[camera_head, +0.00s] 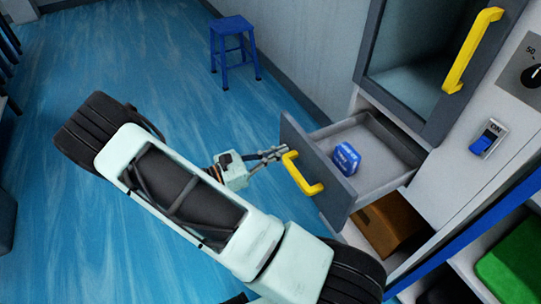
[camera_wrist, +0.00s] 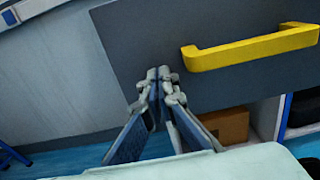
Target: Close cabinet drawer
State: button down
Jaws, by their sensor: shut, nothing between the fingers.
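The cabinet drawer (camera_head: 384,134) is pulled out of the cabinet in the head view. Its grey front (camera_head: 316,160) carries a yellow handle (camera_head: 301,173). My gripper (camera_head: 283,151) is shut and empty, close to the outer face of the drawer front, beside the handle. In the wrist view the shut fingertips (camera_wrist: 158,74) appear in front of the grey drawer front (camera_wrist: 140,30), to the left of the yellow handle (camera_wrist: 250,47). I cannot tell whether the fingertips touch the front.
Above the drawer is a glass cabinet door (camera_head: 415,60) with a yellow handle (camera_head: 472,50). An ON switch (camera_head: 486,138) sits at the right. A brown box (camera_head: 388,223) stands below the drawer. A blue stool (camera_head: 232,50) stands at the back. The blue floor at left is open.

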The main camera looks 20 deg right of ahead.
jog(key=shift+d, duration=0.15)
jog(key=p, duration=0.2)
send_over(344, 137)
jog(key=shift+s+a, duration=0.1)
jog(key=shift+a, duration=0.25)
jog(key=shift+d+r, duration=0.1)
jog(key=shift+d, duration=0.55)
jog(key=shift+a, duration=0.25)
jog(key=a, duration=0.9)
jog(key=s+a+p, duration=0.1)
jog(key=a, duration=0.3)
jog(key=shift+a, duration=0.4)
